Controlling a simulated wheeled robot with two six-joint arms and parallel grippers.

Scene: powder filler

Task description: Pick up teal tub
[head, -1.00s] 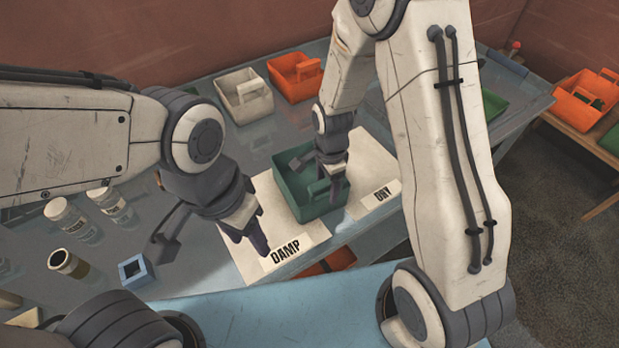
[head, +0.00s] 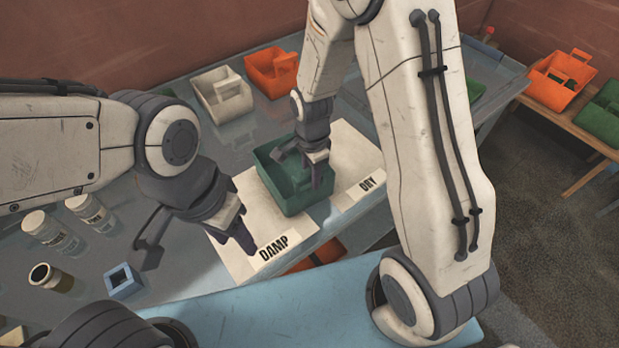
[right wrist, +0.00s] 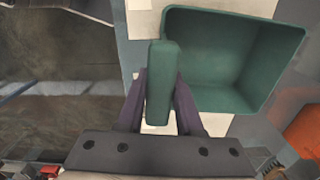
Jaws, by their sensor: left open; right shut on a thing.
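The teal tub (head: 280,192) is an open box with a raised handle, over the white mats between the DAMP label (head: 274,247) and the DRY label (head: 371,183). My right gripper (head: 322,178) is shut on its handle. In the right wrist view the handle (right wrist: 160,85) lies between the two fingers, with the tub's open, empty-looking inside (right wrist: 235,50) to the right. I cannot tell whether the tub touches the mat. My left gripper (head: 240,238) is open and empty above the DAMP mat, left of the tub.
A white tub (head: 222,100) and an orange tub (head: 272,75) stand behind. Glass jars (head: 50,235), a dark-filled jar (head: 48,278) and a blue square holder (head: 123,282) are at left. Orange (head: 558,80) and green (head: 604,115) tubs sit on a side bench.

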